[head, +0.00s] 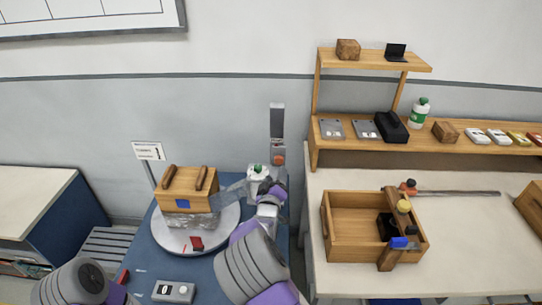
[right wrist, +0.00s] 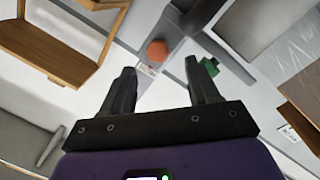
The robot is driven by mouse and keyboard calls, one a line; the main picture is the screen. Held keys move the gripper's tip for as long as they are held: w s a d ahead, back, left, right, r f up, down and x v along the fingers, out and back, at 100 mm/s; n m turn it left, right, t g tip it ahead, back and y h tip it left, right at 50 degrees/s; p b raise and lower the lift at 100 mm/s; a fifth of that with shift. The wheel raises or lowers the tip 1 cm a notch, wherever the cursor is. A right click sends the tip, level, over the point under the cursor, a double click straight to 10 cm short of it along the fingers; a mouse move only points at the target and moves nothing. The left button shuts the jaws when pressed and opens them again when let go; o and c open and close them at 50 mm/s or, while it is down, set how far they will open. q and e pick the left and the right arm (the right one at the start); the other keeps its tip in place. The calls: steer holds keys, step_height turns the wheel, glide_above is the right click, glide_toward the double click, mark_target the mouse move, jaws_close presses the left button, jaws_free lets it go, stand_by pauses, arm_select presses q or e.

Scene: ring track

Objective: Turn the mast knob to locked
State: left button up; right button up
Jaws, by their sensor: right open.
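The mast (head: 277,118) is a grey upright post at the back of the blue table. Its orange-red knob (head: 278,160) sits low on its front. In the right wrist view the knob (right wrist: 157,51) appears as an orange faceted disc, just beyond the gap between my fingertips. My right gripper (head: 267,188) is in front of and below the knob. In the right wrist view my right gripper (right wrist: 160,68) is open and empty, its fingers apart from the knob. The knob's setting cannot be read. My left arm shows at the lower left, its gripper out of frame.
A round white turntable (head: 229,232) carries a wooden box (head: 186,190). A small sign (head: 148,151) stands behind it. A wooden tray (head: 340,265) and shelves (head: 375,63) are at right.

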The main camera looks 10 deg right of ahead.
mark_target(278, 161)
steer(key=x, duration=0.3)
steer(key=b+x, duration=0.1)
steer(key=x, duration=0.2)
steer(key=shift+r, duration=0.25)
steer(key=shift+w+d, duration=0.2)
steer(key=shift+w, duration=0.5)
steer(key=c, duration=1)
